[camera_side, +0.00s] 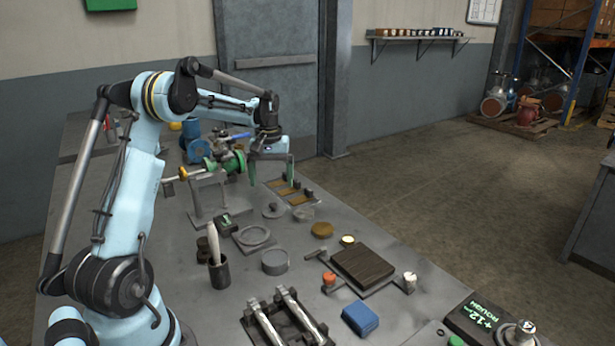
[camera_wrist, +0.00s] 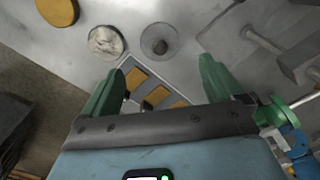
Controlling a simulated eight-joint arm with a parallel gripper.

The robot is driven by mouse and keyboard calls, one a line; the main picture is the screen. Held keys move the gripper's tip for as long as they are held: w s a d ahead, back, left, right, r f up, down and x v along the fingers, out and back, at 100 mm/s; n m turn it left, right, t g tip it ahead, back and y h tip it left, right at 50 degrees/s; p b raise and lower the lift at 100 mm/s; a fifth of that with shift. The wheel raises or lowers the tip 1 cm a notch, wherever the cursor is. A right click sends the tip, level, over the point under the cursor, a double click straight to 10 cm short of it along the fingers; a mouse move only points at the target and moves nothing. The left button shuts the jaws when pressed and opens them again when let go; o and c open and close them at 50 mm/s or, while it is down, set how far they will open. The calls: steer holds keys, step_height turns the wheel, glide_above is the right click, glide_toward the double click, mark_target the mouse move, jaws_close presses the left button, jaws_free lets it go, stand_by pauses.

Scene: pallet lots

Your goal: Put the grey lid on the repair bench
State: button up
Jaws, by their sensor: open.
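A round grey disc with a dark knob, which looks like the grey lid (camera_side: 272,212), lies flat on the grey bench top (camera_side: 345,228), probably the repair bench. In the wrist view the lid (camera_wrist: 149,36) is ahead of the fingertips, near the middle of the gap between them. My gripper (camera_side: 271,172) is open and empty, pointing down above the bench, behind the lid in the side view. Its green fingers frame a tray with tan pads in the wrist view, where the gripper (camera_wrist: 160,80) is clear of the lid.
The tan-padded tray (camera_side: 304,200) is beneath my gripper. A pale disc (camera_side: 302,213) and a brown disc (camera_side: 322,229) lie beside the lid. A green-flanged fixture (camera_side: 228,160) stands to the left. A dark block (camera_side: 362,265) and a cup (camera_side: 219,273) stand nearer the camera.

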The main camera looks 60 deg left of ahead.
steer(key=s+d+r+m+t+y, duration=0.1)
steer(key=d+r+m+t, duration=0.15)
steer(key=d+r, duration=0.4)
steer(key=s+d+r+m+t, duration=0.1)
steer(key=d+r+m, duration=0.2)
steer(key=d, duration=0.7)
steer(key=s+d+f+m+t, duration=0.2)
steer(key=s+d, duration=0.2)
steer(key=d, duration=0.2)
steer(key=s+d+f+m+t+h, duration=0.1)
steer(key=s+d+f+m, duration=0.1)
steer(key=d, duration=0.5)
steer(key=shift+s+d+m+t, duration=0.3)
steer(key=shift+s+m, duration=0.35)
steer(key=shift+s, duration=0.4)
steer(key=shift+f, duration=0.1)
